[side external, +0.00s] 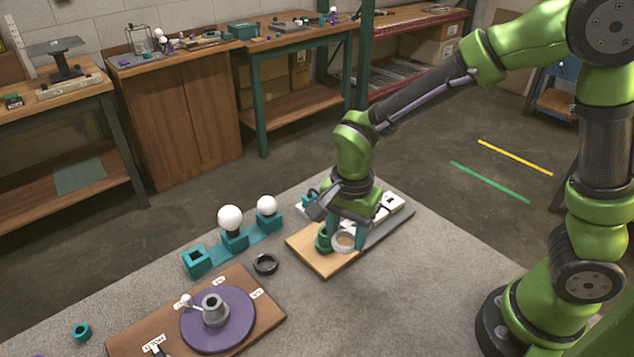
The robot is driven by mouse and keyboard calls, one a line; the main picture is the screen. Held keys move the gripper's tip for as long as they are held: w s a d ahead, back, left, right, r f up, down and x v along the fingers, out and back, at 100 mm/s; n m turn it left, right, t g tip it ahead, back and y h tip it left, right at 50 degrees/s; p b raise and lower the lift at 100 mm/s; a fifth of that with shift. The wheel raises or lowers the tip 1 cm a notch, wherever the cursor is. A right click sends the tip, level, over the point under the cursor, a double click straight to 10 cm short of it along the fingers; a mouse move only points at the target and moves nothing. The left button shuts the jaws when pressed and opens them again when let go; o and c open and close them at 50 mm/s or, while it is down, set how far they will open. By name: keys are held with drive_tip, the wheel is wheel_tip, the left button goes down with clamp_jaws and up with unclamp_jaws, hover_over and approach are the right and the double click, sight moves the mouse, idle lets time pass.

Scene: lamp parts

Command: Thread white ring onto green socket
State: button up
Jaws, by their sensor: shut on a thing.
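The white ring (343,243) is at the right side of the wooden board, low under my gripper (346,234). My gripper points down and is shut on the white ring; one teal finger shows at the ring's right side.
A teal holder with white bulbs (230,218) and a black ring (266,264) lie to the left. A purple disc (218,321) sits on another board. The grey table is clear at front right.

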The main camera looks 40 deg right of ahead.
drive_tip(key=w+r, duration=0.4)
drive_tip(key=w, duration=0.3)
drive_tip(key=shift+n, duration=0.3)
drive_tip(key=shift+s+d+f, duration=0.15)
drive_tip(key=shift+f, duration=0.6)
drive_tip(key=shift+s+d+f, duration=0.1)
drive_tip(key=shift+s+f, duration=0.05)
drive_tip(key=shift+f, duration=0.65)
drive_tip(key=shift+s+d+f, duration=0.15)
drive_tip(key=shift+f, duration=0.6)
drive_tip(key=shift+f, duration=1.3)
drive_tip(key=shift+f, duration=0.65)
drive_tip(key=o, duration=0.4)
drive_tip(key=c, duration=0.7)
drive_tip(key=shift+o, duration=0.2)
